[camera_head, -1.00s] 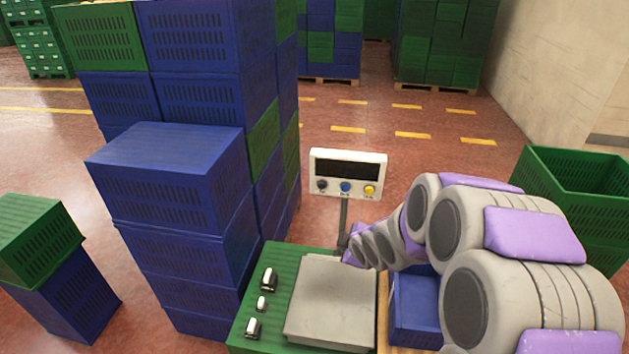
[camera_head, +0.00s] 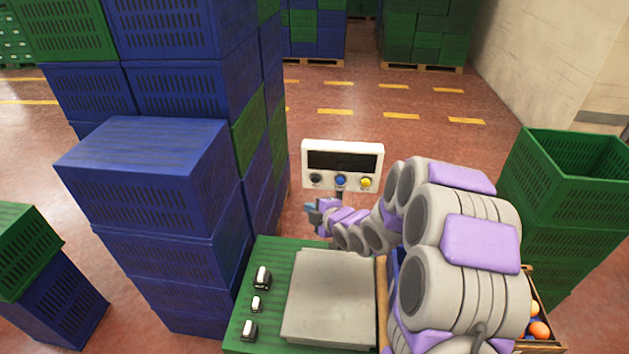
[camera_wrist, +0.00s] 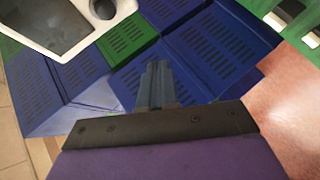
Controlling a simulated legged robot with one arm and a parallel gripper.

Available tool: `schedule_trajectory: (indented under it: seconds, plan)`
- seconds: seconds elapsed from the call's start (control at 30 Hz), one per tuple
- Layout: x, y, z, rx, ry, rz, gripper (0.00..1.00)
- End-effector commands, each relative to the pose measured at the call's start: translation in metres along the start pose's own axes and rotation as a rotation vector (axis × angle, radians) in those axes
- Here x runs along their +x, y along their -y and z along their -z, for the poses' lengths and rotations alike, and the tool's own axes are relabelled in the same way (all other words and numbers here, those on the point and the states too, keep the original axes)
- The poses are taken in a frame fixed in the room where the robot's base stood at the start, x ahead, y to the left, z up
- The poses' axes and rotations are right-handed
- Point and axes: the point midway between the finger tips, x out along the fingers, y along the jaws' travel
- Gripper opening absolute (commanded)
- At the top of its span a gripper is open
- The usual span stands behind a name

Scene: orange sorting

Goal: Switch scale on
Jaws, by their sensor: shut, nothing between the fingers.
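The scale's white display head (camera_head: 343,163) stands on a post behind the weighing plate, its screen dark. Below the screen are a dark button (camera_head: 316,180), a blue button (camera_head: 341,180) and a yellow button (camera_head: 366,182). The grey weighing plate (camera_head: 330,297) is empty. My gripper (camera_head: 311,212) is shut and empty, just below the dark button and apart from the panel. In the wrist view, my gripper (camera_wrist: 157,72) points past the display head (camera_wrist: 60,22), which fills the upper left corner; one round button shows there at its edge.
Small white-and-black weights (camera_head: 261,278) stand on the green surface (camera_head: 262,255) left of the plate. A tall stack of blue crates (camera_head: 150,165) rises at left. Green crates (camera_head: 568,165) stand at right, and oranges (camera_head: 539,329) lie in a crate at lower right.

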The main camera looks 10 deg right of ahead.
Motion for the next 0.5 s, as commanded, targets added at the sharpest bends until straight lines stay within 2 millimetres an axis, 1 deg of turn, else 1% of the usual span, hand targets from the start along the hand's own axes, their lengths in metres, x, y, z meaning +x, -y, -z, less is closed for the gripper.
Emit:
schedule_trajectory:
  seconds: [0.17,0.5]
  plan:
    - [0.005,-0.006,-0.002,0.002,-0.003,0.0,0.0]
    - [0.031,-0.027,-0.021,0.002,-0.002,0.001,0.0]
